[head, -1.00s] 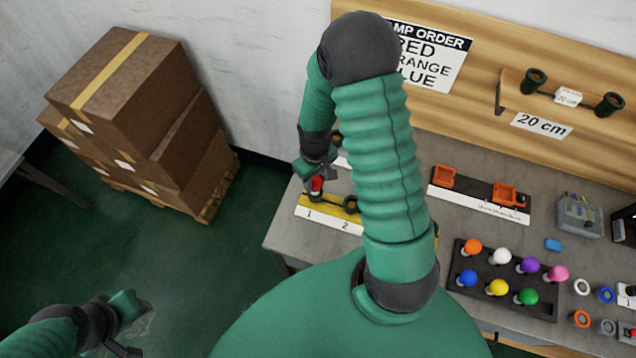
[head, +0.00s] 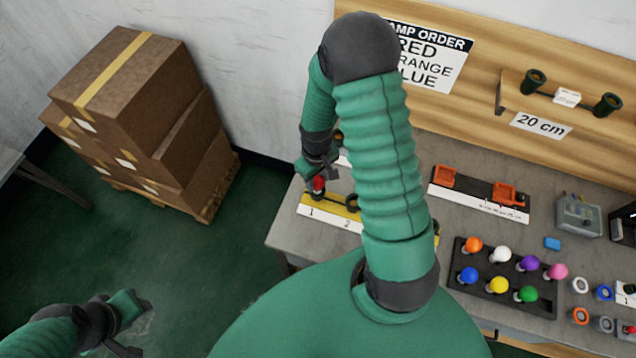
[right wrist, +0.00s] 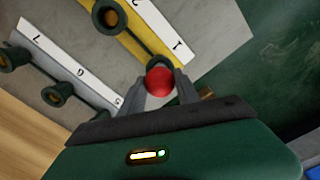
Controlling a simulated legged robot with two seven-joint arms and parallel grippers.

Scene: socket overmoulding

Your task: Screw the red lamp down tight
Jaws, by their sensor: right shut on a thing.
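The red lamp (head: 319,184) stands at position 1 of the yellow socket strip (head: 335,204), at the left end of the bench. It also shows in the right wrist view (right wrist: 160,82), between the two fingers. My right gripper (head: 318,180) is shut on the red lamp from above; in the right wrist view its fingers (right wrist: 160,88) lie on both sides of the bulb. The lamp's base and its seat in the socket are hidden. An empty socket (right wrist: 110,16) at position 2 is beside it. My left gripper (head: 128,330) is low at the left, over the floor, far from the bench.
A grey strip with dark sockets (right wrist: 57,94) lies close beside the yellow one. A black tray (head: 463,250) of coloured lamps and a holder with orange clamps (head: 508,194) stand to the right. Stacked cartons (head: 135,110) stand on the floor at the left.

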